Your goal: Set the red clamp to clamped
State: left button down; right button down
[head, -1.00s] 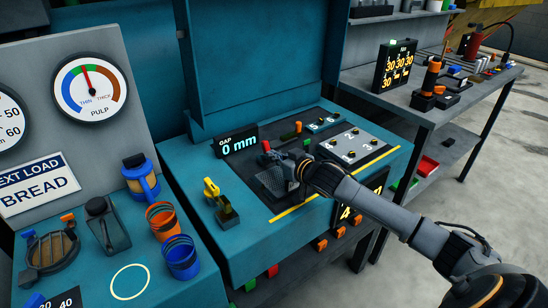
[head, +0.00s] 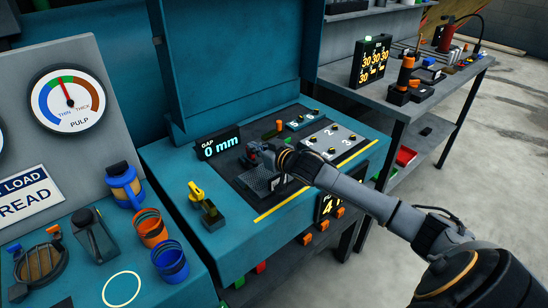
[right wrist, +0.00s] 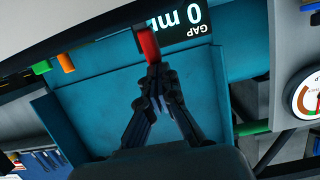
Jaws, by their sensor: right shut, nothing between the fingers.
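In the right wrist view the red handle (right wrist: 148,44) stands up just beyond my fingertips. My right gripper (head: 262,154) is shut with nothing in it. Its fingertips (right wrist: 157,75) are at the handle's lower end; I cannot tell whether they touch it. My left gripper is not in view.
The gap display (head: 217,142) reads 0 mm. The raised teal lid (head: 230,70) rises at the back. Cups (head: 151,228) stand at the left.

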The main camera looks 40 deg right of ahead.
aim_at(277, 177)
jog(key=shift+s+r+b, duration=0.1)
jog(key=shift+s+b, duration=0.3)
jog(key=s, duration=0.2)
jog(key=s+b, duration=0.1)
jog(key=s, duration=0.2)
jog(key=s+f, duration=0.1)
jog(key=s, duration=0.1)
jog(key=shift+s+d, duration=0.25)
jog(key=shift+d, duration=0.05)
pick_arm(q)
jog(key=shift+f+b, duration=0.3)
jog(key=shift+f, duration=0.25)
pick_arm(e)
jog(key=shift+s+d, duration=0.1)
jog(key=shift+s, duration=0.6)
